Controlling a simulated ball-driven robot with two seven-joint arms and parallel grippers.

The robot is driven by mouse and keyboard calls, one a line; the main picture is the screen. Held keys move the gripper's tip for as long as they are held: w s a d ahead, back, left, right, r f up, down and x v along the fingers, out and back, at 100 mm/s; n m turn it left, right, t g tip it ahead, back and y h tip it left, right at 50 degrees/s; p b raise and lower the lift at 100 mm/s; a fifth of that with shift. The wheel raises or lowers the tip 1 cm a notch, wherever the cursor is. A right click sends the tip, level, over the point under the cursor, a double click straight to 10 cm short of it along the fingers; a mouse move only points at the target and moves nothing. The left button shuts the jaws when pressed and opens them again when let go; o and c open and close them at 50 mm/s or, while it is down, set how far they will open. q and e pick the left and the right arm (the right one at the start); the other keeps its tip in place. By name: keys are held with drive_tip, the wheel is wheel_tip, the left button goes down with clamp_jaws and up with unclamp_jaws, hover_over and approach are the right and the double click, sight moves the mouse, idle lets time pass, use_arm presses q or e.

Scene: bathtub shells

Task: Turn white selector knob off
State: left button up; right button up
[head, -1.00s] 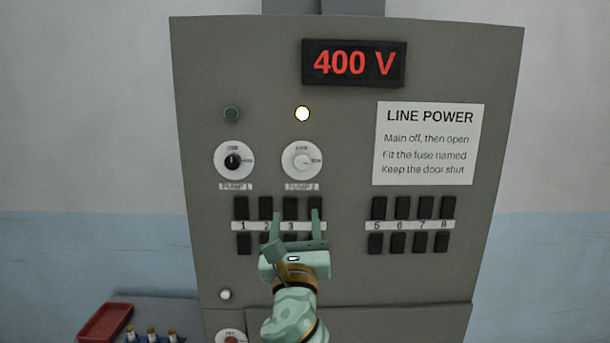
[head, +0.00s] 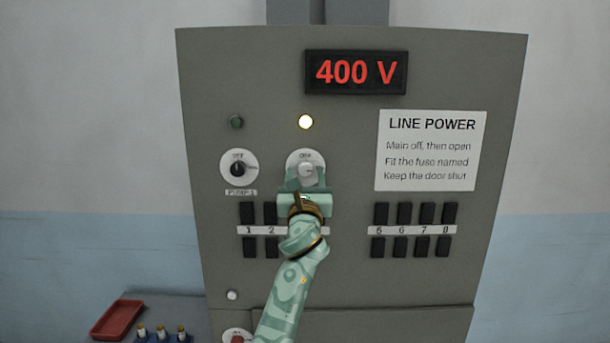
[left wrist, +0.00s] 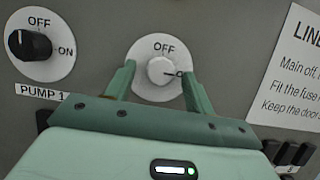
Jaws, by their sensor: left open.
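The white selector knob (head: 307,169) sits on a round white dial on the grey cabinet, under a lit lamp. In the left wrist view the white knob (left wrist: 161,71) has its pointer line turned right, toward ON, and OFF is printed above it. My left gripper (head: 306,177) is in front of the dial, open, and its fingers (left wrist: 157,80) stand on either side of the knob with gaps. Its hand hides the PUMP 2 label and part of the dial. My right gripper is not in view.
The black PUMP 1 knob (head: 238,168) is to the left, under a dark green lamp (head: 237,122). Black fuse blocks (head: 404,213) line the panel below. A red tray (head: 117,319) is at the lower left. A red 400 V display (head: 356,72) is above.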

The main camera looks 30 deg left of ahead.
use_arm(q)
drive_tip(key=shift+w, duration=0.1)
drive_tip(key=shift+c, duration=1.2)
drive_tip(key=c, duration=0.7)
drive_tip(key=shift+c, duration=0.2)
